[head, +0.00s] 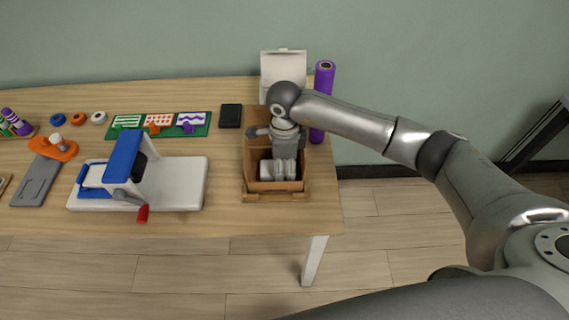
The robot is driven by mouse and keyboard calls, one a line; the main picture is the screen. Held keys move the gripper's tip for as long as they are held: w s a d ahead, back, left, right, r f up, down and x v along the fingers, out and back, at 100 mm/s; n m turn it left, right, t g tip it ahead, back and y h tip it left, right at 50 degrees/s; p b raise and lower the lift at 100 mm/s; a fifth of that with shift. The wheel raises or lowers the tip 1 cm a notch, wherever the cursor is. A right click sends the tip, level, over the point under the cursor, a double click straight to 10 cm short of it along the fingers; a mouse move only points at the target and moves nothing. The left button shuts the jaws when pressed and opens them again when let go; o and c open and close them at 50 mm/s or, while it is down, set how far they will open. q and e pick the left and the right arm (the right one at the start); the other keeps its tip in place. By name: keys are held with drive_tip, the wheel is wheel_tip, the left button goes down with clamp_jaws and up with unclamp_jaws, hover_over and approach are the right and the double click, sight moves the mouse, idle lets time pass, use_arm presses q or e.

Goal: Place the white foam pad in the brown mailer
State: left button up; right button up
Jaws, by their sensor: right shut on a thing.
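The brown mailer (275,187) is an open box near the right end of the table, with its flaps folded out. My right gripper (285,172) reaches down into it from above and is shut on the white foam pad (266,170). The pad shows as a pale piece low inside the mailer walls, partly hidden by the fingers. I cannot tell whether the pad touches the mailer's floor. My left gripper is out of view.
A white open box (283,63) and a purple roll (323,85) stand behind the mailer. A black block (230,116) and a green board (159,125) lie to the left. A white and blue machine (185,185) with a red handle stands left of the mailer.

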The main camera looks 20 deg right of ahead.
sight(285, 168)
drive_tip(key=o, duration=0.4)
drive_tip(key=shift+r+p, duration=0.6)
drive_tip(key=shift+p, duration=0.1)
wheel_tip(285, 168, up, 12)
drive_tip(key=b, duration=0.2)
